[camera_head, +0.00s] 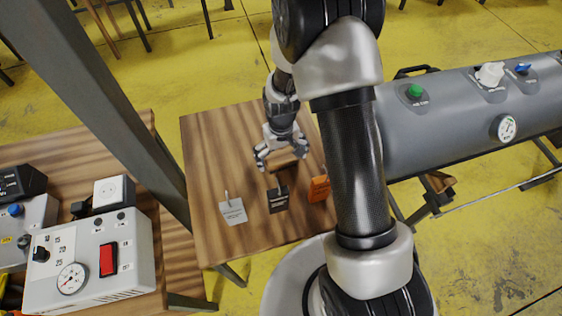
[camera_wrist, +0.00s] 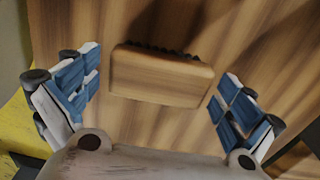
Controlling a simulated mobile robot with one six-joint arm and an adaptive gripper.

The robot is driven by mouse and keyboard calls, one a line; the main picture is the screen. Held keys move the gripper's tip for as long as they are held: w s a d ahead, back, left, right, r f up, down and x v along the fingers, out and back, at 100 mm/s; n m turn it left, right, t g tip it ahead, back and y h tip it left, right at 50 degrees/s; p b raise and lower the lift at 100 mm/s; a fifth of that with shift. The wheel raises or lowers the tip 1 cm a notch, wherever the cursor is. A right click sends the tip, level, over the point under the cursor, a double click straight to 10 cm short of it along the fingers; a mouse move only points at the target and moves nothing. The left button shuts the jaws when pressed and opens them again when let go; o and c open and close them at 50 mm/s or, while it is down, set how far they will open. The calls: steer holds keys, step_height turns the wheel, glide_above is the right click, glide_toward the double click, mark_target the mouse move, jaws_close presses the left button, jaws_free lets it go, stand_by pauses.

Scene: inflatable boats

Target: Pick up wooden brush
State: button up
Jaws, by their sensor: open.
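The wooden brush (camera_wrist: 160,76) lies on the wooden table in the wrist view, a light brown block with dark bristles along its far edge. My open gripper (camera_wrist: 158,98) has one blue-padded finger on each side of the brush, with a gap at both ends. In the head view my gripper (camera_head: 282,158) is low over the table, and the brush (camera_head: 287,168) shows only partly below and between the fingers. I cannot tell how high the fingertips are above the table.
A grey cylinder tank (camera_head: 450,120) stands at right. A grey post (camera_head: 110,110) and a control box (camera_head: 90,262) are at left.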

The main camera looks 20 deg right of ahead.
mark_target(281, 157)
steer(key=shift+r, duration=0.1)
steer(key=c, duration=1)
steer(key=shift+r, duration=0.1)
steer(key=shift+c, duration=0.2)
step_height(281, 157, up, 20)
steer(key=p, duration=0.6)
